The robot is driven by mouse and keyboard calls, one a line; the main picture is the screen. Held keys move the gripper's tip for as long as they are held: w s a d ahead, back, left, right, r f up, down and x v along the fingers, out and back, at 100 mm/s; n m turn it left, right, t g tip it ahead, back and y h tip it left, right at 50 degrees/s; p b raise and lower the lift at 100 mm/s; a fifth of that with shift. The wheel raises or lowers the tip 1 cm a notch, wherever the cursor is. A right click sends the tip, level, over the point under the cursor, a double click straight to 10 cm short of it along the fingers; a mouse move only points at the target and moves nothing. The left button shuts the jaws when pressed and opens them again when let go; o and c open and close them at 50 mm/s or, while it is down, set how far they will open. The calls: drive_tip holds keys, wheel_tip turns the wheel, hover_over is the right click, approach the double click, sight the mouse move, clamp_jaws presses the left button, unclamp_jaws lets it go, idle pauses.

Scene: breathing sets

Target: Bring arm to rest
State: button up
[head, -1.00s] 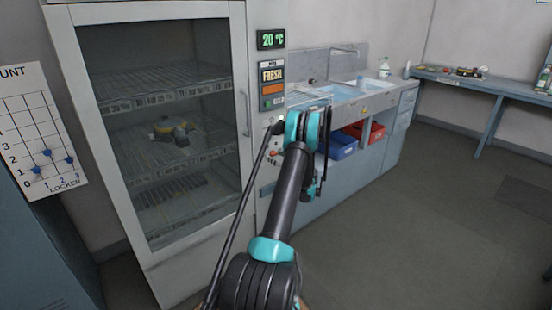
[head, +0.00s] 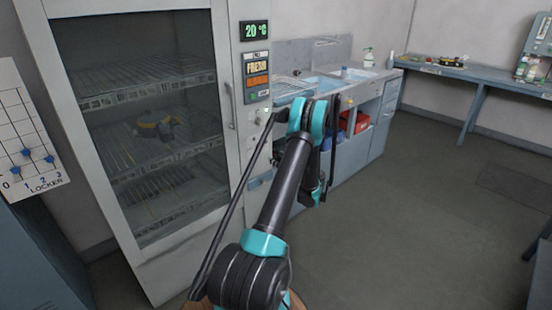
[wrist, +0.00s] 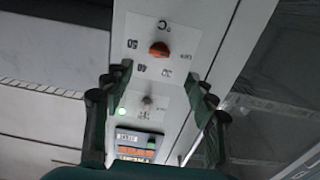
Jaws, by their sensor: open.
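My gripper (wrist: 155,92) is open and empty in the wrist view, one finger at each side. Between and beyond the fingers is the cabinet's control panel, seen upside down. The fingers appear apart from these controls. In the head view my black and teal arm (head: 285,185) is raised and bent in front of the cabinet's right edge. My gripper is mostly hidden behind the arm there.
A glass-door cabinet (head: 225,150) stands shut at left, with a yellow and black item (head: 155,127) on a shelf. Its display (head: 255,31) reads 20 °C. A sink counter (head: 360,90) and a blue bench (head: 480,74) stand behind. The floor (head: 430,210) at right is open.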

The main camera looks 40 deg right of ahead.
idle(0.4)
drive_tip(key=w+a+r+g+y, duration=0.2)
drive_tip(key=w+a+r+g, duration=0.15)
drive_tip(key=a, duration=0.85)
drive_tip(key=w+a+r+g+y, duration=0.25)
drive_tip(key=a+r, duration=0.25)
drive_tip(key=a, duration=0.8)
drive_tip(key=s+a+r+g+h, duration=0.15)
drive_tip(key=s+a, duration=0.25)
drive_tip(key=a, duration=0.4)
drive_tip(key=s+a+r+g, duration=0.1)
drive_tip(key=s+a+g, duration=0.2)
drive_tip(key=s+a, duration=0.35)
drive_tip(key=s+a+f+g+h, duration=0.1)
drive_tip(key=s+a, duration=0.3)
drive_tip(key=s, duration=0.4)
drive_tip(key=s+a+f+g+h, duration=0.1)
drive_tip(key=s+a, duration=0.3)
drive_tip(key=s, duration=0.4)
drive_tip(key=s+a+f+m+g+h, duration=0.1)
drive_tip(key=s+a, duration=0.3)
drive_tip(key=s, duration=0.4)
drive_tip(key=shift+f+h, duration=0.2)
drive_tip(key=shift+h, duration=0.4)
drive_tip(key=shift+a, duration=0.1)
